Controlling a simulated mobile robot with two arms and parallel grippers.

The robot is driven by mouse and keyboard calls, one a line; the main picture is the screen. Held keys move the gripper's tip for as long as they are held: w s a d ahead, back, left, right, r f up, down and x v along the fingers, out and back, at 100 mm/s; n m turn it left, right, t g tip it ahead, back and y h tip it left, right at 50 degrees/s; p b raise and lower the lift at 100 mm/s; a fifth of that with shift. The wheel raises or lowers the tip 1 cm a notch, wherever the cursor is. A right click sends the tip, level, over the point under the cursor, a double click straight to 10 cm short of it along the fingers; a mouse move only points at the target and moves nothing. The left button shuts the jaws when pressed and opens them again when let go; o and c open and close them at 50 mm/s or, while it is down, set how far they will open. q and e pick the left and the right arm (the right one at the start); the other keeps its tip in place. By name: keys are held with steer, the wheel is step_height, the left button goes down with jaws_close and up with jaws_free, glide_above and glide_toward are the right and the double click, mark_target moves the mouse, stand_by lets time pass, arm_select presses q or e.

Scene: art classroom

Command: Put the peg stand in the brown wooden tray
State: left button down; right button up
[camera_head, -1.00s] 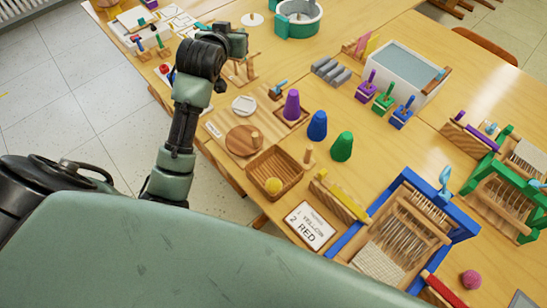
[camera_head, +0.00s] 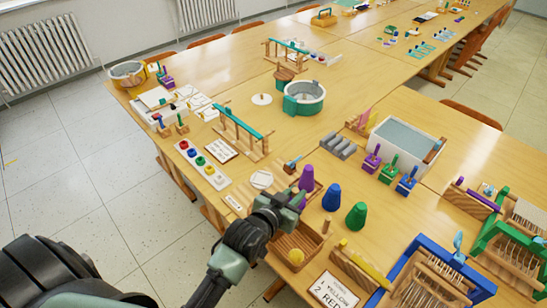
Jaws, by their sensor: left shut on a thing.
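My left gripper (camera_head: 294,203) is shut beside the purple cone, above the back edge of the brown wooden tray. It covers the spot where the round brown peg stand with its upright peg stood, so the stand itself is hidden. The jaws appear to be on the stand, but the grip is hard to see. The slatted brown wooden tray (camera_head: 312,239) is just below and in front of the gripper, partly covered by my wrist. A yellow ball (camera_head: 296,257) lies in it. My right gripper is out of view.
A purple cone (camera_head: 306,179), a blue cone (camera_head: 332,198) and a green cone (camera_head: 356,216) stand close to the gripper. A thin wooden peg (camera_head: 326,226) stands by the tray's right side. A word card (camera_head: 333,291) and a blue loom (camera_head: 405,268) are to the front right.

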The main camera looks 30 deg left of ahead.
arm_select(q)
steer(key=shift+h, duration=0.3)
steer(key=f+b, duration=0.1)
steer(key=s+d+f+b, duration=0.1)
steer(key=f+b, duration=0.1)
steer(key=d+f+b, duration=0.1)
steer(key=f, duration=0.1)
steer(key=shift+s+f+b, duration=0.1)
steer(key=shift+s+b, duration=0.3)
steer(key=shift+f, duration=0.1)
steer(key=shift+f+p, duration=0.1)
steer(key=shift+p, duration=0.45)
stand_by(0.5)
steer(key=shift+f, duration=0.2)
stand_by(0.4)
steer(key=shift+f+b, duration=0.45)
steer(key=shift+f, duration=0.25)
